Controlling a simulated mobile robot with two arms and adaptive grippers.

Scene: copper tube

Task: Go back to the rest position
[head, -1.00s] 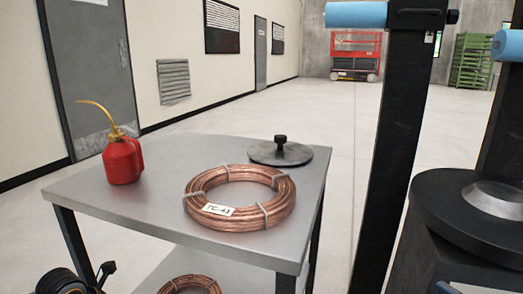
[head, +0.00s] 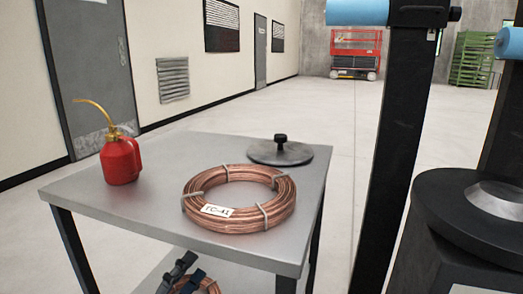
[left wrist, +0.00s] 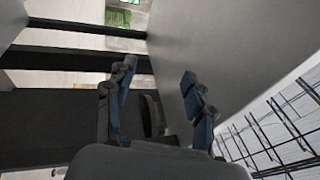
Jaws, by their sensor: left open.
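My left gripper (head: 182,272) shows at the bottom edge of the head view, below the front edge of the cart's top and in front of a lower copper coil (head: 209,287), partly hiding it. In the left wrist view the two fingers of this gripper (left wrist: 158,95) stand apart with nothing held between them. A large copper tube coil (head: 238,199) with grey ties and a white tag lies flat on the cart's metal top (head: 130,212), apart from the gripper. My right gripper is not in view.
A red oil can (head: 121,162) stands at the left of the cart top, and a dark round disc with a knob (head: 280,152) lies at the back. A dark post (head: 400,150) and a dark round machine (head: 455,215) stand at the right.

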